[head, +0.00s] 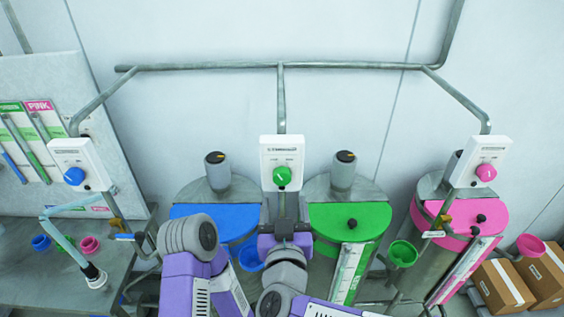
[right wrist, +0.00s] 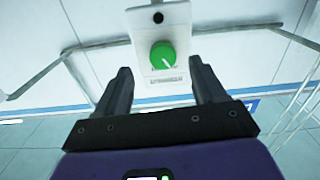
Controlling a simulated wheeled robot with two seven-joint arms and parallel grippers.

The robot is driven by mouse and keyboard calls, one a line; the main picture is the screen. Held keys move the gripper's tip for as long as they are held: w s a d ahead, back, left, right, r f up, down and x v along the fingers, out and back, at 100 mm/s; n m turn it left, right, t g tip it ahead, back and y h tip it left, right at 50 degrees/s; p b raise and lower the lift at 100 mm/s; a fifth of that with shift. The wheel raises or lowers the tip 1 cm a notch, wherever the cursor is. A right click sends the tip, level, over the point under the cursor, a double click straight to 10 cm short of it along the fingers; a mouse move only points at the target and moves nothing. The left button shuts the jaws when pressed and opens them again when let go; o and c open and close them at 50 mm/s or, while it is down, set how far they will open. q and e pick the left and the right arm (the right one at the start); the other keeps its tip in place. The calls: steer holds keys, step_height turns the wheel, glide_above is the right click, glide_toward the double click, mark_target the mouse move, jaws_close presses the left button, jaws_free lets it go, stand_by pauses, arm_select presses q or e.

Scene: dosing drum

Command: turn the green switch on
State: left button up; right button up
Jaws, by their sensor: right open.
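The green switch (head: 282,176) is a round knob on a white box (head: 282,147) at the middle of the head view. In the right wrist view the green switch (right wrist: 162,55) shows face-on, with a pale pointer line slanting to the picture's lower right. My right gripper (head: 284,212) is just below the box in the head view. In the right wrist view my right gripper (right wrist: 160,66) has its fingers apart, one on each side of the knob in the picture. They look short of the knob, with nothing between them. My left gripper is not seen.
A white box with a blue knob (head: 74,176) is at left, one with a pink knob (head: 486,172) at right. Blue (head: 225,215), green (head: 377,218) and pink (head: 425,225) drum lids stand below. Grey pipes (head: 240,65) run along the wall. Cardboard boxes (head: 503,286) are at lower right.

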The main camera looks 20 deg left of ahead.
mark_target(282, 179)
steer(key=x, duration=0.3)
steer(key=r+p+x, duration=0.1)
steer(key=x, duration=0.3)
steer(key=shift+w+a+r, duration=0.1)
steer(key=shift+r, duration=0.1)
